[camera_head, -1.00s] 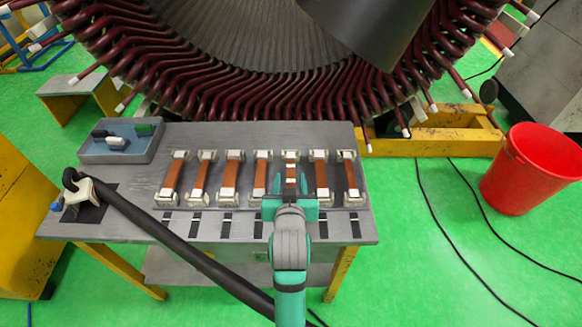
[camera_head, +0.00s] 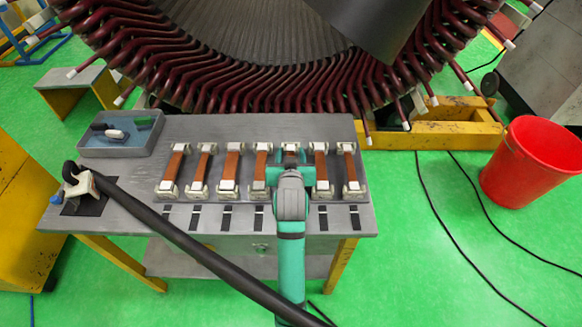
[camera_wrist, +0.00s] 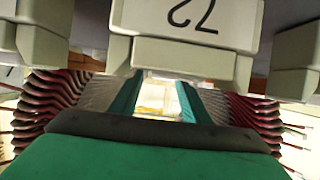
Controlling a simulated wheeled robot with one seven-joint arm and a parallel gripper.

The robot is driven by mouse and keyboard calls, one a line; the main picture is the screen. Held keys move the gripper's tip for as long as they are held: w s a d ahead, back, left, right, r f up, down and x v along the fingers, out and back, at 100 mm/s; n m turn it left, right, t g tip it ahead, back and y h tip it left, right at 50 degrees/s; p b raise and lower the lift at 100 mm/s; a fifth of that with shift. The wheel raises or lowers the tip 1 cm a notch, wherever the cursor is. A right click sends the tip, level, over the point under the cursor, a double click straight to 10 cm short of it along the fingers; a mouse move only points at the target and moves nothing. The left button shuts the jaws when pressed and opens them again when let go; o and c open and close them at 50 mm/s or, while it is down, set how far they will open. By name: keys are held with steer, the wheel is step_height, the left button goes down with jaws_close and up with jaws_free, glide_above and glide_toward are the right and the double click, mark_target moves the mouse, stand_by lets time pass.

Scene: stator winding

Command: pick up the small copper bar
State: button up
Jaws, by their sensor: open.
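Several copper bars lie in a row of white end blocks on the grey bench (camera_head: 320,235). Visible bars include the one left of my arm (camera_head: 261,166) and the one right of it (camera_head: 321,165). The fifth bar from the left is mostly hidden by my arm; only its far white block (camera_head: 291,148) shows. My gripper (camera_head: 293,176) is over that fifth place. In the wrist view my gripper (camera_wrist: 157,92) is open, its two teal fingers apart with a bright gap between them. A pale block marked "72" (camera_wrist: 197,40) hangs close above the fingers in that view. I see no bar between them.
A blue-grey tray (camera_head: 90,150) holding small parts stands at the back left of the bench. A thick black hose (camera_head: 170,232) crosses the bench's front left. The large stator (camera_head: 250,90) rises behind. A red bucket (camera_head: 530,165) stands on the right floor.

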steer(key=shift+a, duration=0.1)
jaws_close()
